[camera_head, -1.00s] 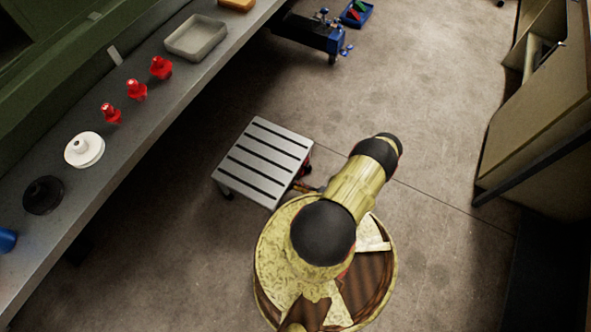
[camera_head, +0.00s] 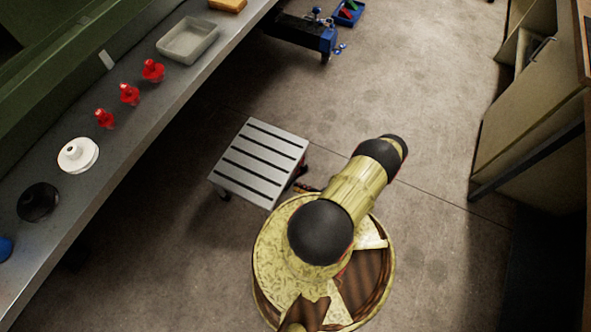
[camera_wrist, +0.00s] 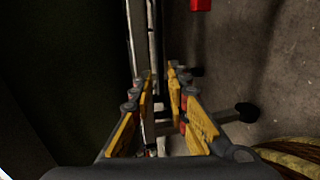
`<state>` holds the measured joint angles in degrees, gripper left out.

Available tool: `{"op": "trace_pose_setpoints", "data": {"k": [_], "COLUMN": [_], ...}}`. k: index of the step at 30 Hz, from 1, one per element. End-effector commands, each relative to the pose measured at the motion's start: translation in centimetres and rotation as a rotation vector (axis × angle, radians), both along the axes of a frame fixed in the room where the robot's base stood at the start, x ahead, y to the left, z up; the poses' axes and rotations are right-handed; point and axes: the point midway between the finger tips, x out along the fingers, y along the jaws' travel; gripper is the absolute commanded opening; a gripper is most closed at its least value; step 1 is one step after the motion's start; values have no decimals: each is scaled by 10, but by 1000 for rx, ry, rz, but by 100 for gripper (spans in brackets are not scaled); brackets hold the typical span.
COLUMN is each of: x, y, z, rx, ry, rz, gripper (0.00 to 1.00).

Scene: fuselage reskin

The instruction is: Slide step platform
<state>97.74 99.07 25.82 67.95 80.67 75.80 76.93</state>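The step platform (camera_head: 259,162), a grey slatted top on short legs, stands on the floor left of my arm in the head view. My arm and base hide part of its near right side. In the wrist view, the yellow fingers of my gripper (camera_wrist: 161,82) are partly apart. A thin pale metal edge (camera_wrist: 141,40), apparently the platform's, runs down between them. A gap seems to show beside that edge, though contact is hard to judge. Leg parts with dark feet show at the right. My gripper is hidden in the head view.
A long workbench (camera_head: 112,120) on the left carries red parts (camera_head: 129,94), a white flanged part (camera_head: 78,155), a black part (camera_head: 38,201) and a grey tray (camera_head: 188,40). A blue machine (camera_head: 305,35) stands at the back. A cabinet (camera_head: 535,120) stands right.

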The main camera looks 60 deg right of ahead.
Motion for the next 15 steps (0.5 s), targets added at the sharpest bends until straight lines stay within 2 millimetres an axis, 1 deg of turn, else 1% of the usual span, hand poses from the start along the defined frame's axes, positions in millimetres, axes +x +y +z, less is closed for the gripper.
{"op": "trace_pose_setpoints", "data": {"k": [1, 9, 15], "x": [-10, -56, -80], "y": [-3, -6, -8], "z": [2, 12, 16], "rx": [0, -1, -1], "ry": [1, 0, 1], "rz": [-6, -5, -4], "gripper": [16, 16, 16]}}
